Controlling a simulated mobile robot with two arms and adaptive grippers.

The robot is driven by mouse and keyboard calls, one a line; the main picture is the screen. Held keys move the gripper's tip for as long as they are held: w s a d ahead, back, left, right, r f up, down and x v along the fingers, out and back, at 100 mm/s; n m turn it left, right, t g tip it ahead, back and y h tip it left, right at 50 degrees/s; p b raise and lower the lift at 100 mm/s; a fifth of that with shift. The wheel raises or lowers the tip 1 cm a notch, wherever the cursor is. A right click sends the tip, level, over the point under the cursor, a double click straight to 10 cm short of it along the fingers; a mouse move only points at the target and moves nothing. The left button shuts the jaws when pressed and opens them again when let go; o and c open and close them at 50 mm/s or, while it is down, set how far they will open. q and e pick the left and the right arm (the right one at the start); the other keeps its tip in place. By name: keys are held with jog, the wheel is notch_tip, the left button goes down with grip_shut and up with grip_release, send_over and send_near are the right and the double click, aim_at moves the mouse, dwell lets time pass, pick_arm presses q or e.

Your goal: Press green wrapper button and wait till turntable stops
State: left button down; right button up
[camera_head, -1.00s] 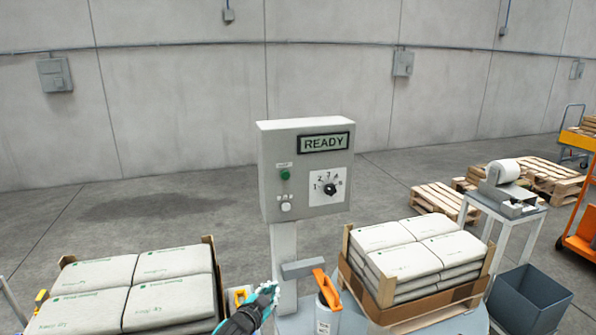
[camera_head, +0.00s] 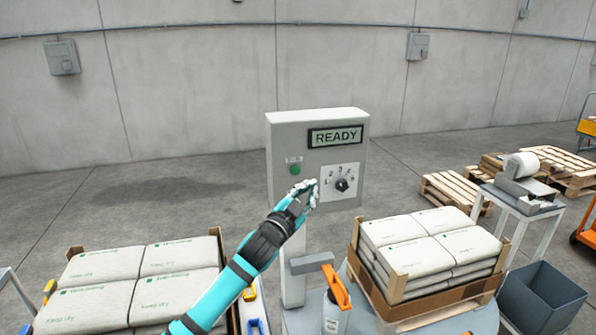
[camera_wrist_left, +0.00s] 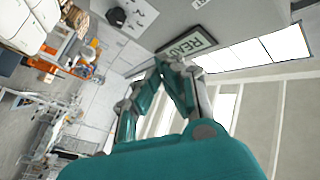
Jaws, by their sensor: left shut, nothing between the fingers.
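The grey control box (camera_head: 290,130) stands on a post. Its display (camera_head: 335,137) reads READY. The green button (camera_head: 295,170) sits on the left of its face, with a dial (camera_head: 342,184) to the right. My left gripper (camera_head: 308,184) is shut and empty, just below and right of the green button. It hides the lower left of the face; I cannot tell whether it touches the box. In the left wrist view the shut fingers (camera_wrist_left: 165,65) point towards the READY display (camera_wrist_left: 187,46); the green button is not visible there. The turntable (camera_head: 470,320) carries sacks (camera_head: 405,255) in a wooden collar. My right gripper is not in view.
Another stack of sacks (camera_head: 95,300) is at the lower left. An orange-handled device (camera_head: 337,290) stands before the post. A printer on a stand (camera_head: 520,180), a grey bin (camera_head: 540,295) and wooden pallets (camera_head: 450,190) are at the right. Floor behind the box is open.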

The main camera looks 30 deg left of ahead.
aim_at(295, 171)
pick_arm(q)
jog(key=shift+w+a+f+b, duration=0.1)
jog(key=shift+w+a+b, duration=0.25)
jog(key=shift+w+a, duration=1.25)
jog(key=shift+w+a+b, duration=0.35)
jog(key=shift+w+a, duration=0.95)
jog(key=shift+a, duration=0.5)
jog(key=shift+w+a, duration=0.1)
jog(key=shift+w+a, duration=0.15)
jog(key=shift+a, duration=0.05)
